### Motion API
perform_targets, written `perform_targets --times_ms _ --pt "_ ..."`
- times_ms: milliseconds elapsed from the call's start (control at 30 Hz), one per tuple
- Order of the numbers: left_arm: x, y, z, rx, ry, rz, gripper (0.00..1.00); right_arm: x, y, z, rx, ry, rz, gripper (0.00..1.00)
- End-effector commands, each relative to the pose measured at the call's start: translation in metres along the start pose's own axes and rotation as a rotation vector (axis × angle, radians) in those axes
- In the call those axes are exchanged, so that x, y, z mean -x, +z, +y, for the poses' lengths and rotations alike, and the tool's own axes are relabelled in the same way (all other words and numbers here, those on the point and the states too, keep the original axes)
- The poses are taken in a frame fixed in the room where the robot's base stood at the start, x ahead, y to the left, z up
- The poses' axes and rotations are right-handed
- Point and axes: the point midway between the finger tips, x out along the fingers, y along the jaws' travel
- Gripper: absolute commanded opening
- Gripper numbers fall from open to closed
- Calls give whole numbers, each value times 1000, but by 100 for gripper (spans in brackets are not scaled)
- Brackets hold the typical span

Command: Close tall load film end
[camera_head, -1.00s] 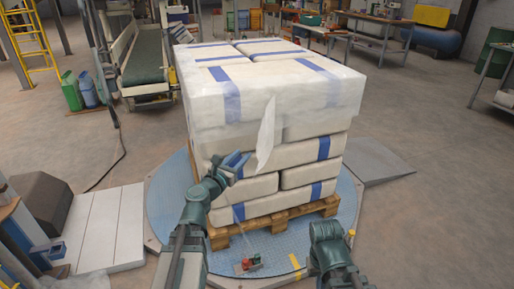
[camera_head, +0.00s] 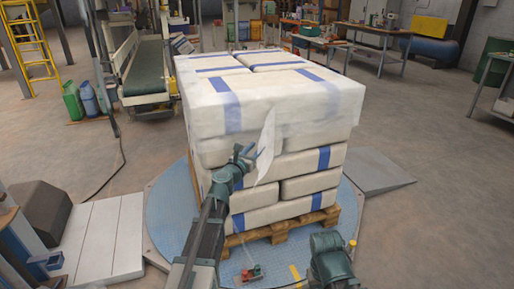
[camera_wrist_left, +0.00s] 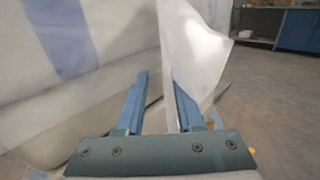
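The tall load (camera_head: 290,160) is a stack of white sacks with blue bands on a wooden pallet (camera_head: 277,232), with translucent film around its upper part. A loose film end (camera_head: 267,150) hangs as a pale flap at the front face. My left gripper (camera_head: 248,152) is at the flap's left edge in the head view. In the left wrist view its two blue fingers (camera_wrist_left: 158,78) stand apart, and the film flap (camera_wrist_left: 193,50) hangs at the right finger, partly behind it. My right arm shows at the bottom, but its fingers do not show.
The pallet stands on a round blue turntable plate (camera_head: 170,215) with a grey ramp (camera_head: 375,172) at its right. White panels (camera_head: 100,235) lie at the left. A small red and green item (camera_head: 252,272) lies in front of the pallet. A conveyor (camera_head: 147,68) and workbenches (camera_head: 375,30) stand behind.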

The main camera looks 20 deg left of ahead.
Motion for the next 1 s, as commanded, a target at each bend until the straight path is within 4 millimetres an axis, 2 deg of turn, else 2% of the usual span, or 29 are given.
perform_targets --times_ms 133,467,667,1000 --pt "-11 0 0 0 0 0 36 0 0 0 0 0 0 0" --pt "-12 0 0 0 1 0 36 0 0 0 0 0 0 0" --pt "-12 0 0 0 0 0 2 0 0 0 0 0 0 0" --pt "-12 0 0 0 0 0 0 0 0 0 0 0 0 0"
